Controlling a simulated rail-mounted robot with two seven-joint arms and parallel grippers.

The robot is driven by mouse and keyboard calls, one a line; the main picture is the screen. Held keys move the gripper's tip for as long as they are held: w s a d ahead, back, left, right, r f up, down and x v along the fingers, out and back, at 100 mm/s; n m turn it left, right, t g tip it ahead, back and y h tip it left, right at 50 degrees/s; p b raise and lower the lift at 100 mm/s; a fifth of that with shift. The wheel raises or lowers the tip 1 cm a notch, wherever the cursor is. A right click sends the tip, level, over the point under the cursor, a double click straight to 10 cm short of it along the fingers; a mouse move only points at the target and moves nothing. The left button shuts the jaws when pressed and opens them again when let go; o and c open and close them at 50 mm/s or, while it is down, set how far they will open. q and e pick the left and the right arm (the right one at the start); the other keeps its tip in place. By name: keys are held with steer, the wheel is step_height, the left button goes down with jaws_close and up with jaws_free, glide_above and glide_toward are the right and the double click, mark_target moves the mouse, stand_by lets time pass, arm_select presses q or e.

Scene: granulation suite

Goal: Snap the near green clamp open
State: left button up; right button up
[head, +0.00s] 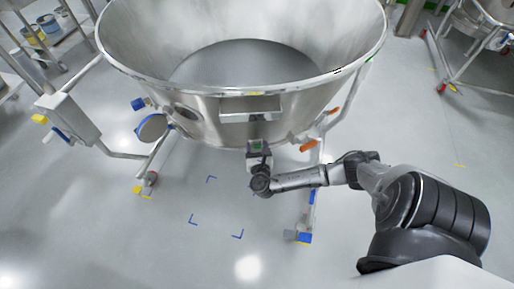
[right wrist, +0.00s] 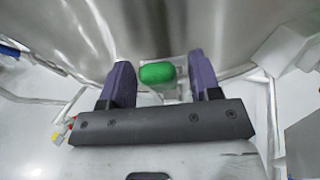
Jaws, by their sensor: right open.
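The green clamp (right wrist: 157,73) shows in the right wrist view as a rounded green end near the steel vessel's wall. My right gripper (right wrist: 159,68) is open, with one dark purple finger on each side of the clamp. Gaps show between the clamp and both fingers, so nothing is gripped. In the head view my right gripper (head: 258,149) is up against the lower front of the vessel, below its rim box. A small green patch shows there, but the clamp's shape is mostly hidden. My left gripper is in neither view.
The large steel vessel (head: 215,100) stands on a wheeled frame with blue and orange fittings. An orange handle (head: 308,146) is right of my gripper. Blue corner marks (head: 193,219) lie on clear floor in front. A shelf (head: 50,40) stands at the back left.

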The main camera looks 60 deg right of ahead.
steer(key=shift+w+d, duration=0.1)
steer(key=shift+d, duration=0.1)
jaws_close()
stand_by(0.6)
